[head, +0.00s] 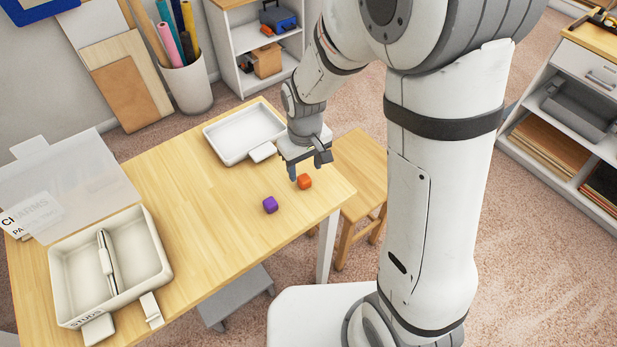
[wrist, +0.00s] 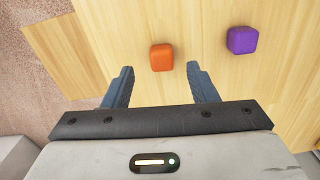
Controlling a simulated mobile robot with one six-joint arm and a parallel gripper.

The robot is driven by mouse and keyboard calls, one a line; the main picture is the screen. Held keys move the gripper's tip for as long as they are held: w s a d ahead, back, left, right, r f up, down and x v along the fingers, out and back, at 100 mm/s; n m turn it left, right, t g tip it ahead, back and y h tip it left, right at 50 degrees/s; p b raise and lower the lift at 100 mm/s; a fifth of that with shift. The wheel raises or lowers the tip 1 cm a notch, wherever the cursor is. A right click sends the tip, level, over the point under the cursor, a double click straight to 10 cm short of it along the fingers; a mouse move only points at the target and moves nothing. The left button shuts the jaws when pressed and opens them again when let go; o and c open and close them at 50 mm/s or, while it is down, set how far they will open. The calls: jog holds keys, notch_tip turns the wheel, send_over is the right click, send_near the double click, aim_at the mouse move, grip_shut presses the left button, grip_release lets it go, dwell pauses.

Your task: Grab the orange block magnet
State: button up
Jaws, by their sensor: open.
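The orange block magnet (head: 305,182) lies on the wooden table near its right end. In the wrist view the orange block (wrist: 161,57) is just beyond the fingertips, roughly midway between them. My gripper (head: 307,170) is over the table by the orange block, with its fingers pointing down. In the wrist view my gripper (wrist: 161,72) has its two fingers wide apart with nothing between them. A purple block (head: 270,205) lies to the left of the orange one. It also shows to the right in the wrist view (wrist: 242,40).
A white tray (head: 224,154) stands behind the blocks. An open white box (head: 160,262) marked STUDS, with a clear lid and a pen-like item inside, is at the table's left. A wooden stool (head: 362,205) stands by the table's right end. The middle of the table is clear.

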aim_at(304, 177)
jog(key=shift+w+a+f+p, duration=0.15)
jog(key=shift+f+p, duration=0.25)
jog(key=shift+f, duration=1.85)
jog(key=shift+c, duration=0.3)
jog(key=c, duration=1)
